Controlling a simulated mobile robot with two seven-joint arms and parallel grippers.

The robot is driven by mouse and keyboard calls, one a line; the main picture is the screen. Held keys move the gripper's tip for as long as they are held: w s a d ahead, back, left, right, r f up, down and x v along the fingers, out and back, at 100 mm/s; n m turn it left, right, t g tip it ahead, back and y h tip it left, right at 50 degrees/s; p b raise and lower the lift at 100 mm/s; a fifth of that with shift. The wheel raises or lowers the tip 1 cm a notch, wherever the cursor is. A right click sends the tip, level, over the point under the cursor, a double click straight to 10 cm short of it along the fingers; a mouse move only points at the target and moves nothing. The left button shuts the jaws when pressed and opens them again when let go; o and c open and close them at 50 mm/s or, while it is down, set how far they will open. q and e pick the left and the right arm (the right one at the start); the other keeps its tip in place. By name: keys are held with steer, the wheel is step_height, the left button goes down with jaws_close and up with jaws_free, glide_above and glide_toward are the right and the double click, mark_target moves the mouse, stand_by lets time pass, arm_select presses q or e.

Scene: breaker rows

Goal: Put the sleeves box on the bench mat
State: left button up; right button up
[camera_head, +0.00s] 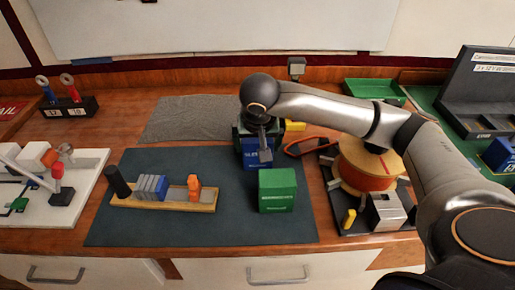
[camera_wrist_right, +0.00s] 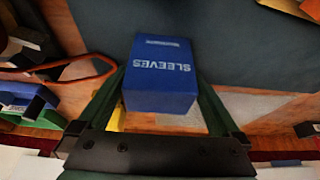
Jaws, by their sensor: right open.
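The sleeves box (camera_head: 251,160) is blue with white lettering and stands at the back edge of the dark bench mat (camera_head: 135,225). I cannot tell whether its base touches the mat. In the right wrist view the sleeves box (camera_wrist_right: 160,88) shows its SLEEVES label, with the dark mat (camera_wrist_right: 235,35) beyond it. My right gripper (camera_head: 263,150) is over the box, partly hiding it in the head view. Its open fingers (camera_wrist_right: 160,100) lie on either side of the box. My left gripper is not in view.
A green box (camera_head: 277,191) stands on the mat just in front of the blue one. A wooden rail with breakers (camera_head: 165,193) is on the mat's left. A yellow spool (camera_head: 370,168) and red-orange loop (camera_head: 305,146) lie to the right. A grey mat (camera_head: 190,118) lies behind.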

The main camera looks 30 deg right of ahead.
steer(key=v, duration=0.9)
steer(key=shift+r, duration=0.3)
steer(key=shift+s, duration=0.1)
